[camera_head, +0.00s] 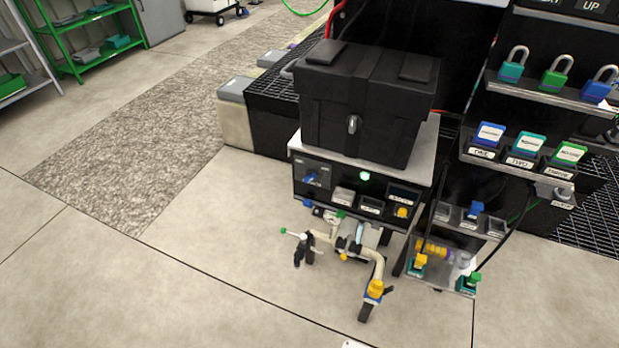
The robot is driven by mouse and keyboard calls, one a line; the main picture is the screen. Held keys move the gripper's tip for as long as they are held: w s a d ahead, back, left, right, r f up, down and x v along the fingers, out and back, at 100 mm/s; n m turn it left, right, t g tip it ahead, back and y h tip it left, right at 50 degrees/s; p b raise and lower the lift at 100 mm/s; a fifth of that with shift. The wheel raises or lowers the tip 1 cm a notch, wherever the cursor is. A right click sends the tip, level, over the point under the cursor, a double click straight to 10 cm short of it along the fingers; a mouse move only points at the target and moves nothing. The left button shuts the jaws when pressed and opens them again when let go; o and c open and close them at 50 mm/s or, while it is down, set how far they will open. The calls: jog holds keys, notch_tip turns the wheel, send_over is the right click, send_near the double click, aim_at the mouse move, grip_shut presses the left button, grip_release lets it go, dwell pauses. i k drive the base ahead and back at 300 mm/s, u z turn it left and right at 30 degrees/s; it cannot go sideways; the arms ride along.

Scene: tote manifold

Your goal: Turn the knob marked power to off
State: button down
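A dark control panel (331,193) sits under the light top of a small stand. A blue knob (310,177) on a grey plate is at the panel's left. A green lamp (364,176) is lit near its middle. A small yellow knob or button (402,212) is at the lower right. The panel's labels are too small to read, so I cannot tell which control is marked power or where the blue knob points. I cannot make out my gripper in this view.
A black lidded tote (350,120) stands on top. A beige pipe manifold (377,268) with coloured handles sits in front of and below the panel. Shelves with padlocks (556,77) and tags are at the right. Open floor (180,285) lies left and in front.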

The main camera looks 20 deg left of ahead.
aim_at(311, 175)
jog(key=u, duration=0.05)
jog(key=k, duration=0.55)
jog(key=u, duration=0.2)
jog(key=i, duration=0.95)
jog(key=u, duration=0.95)
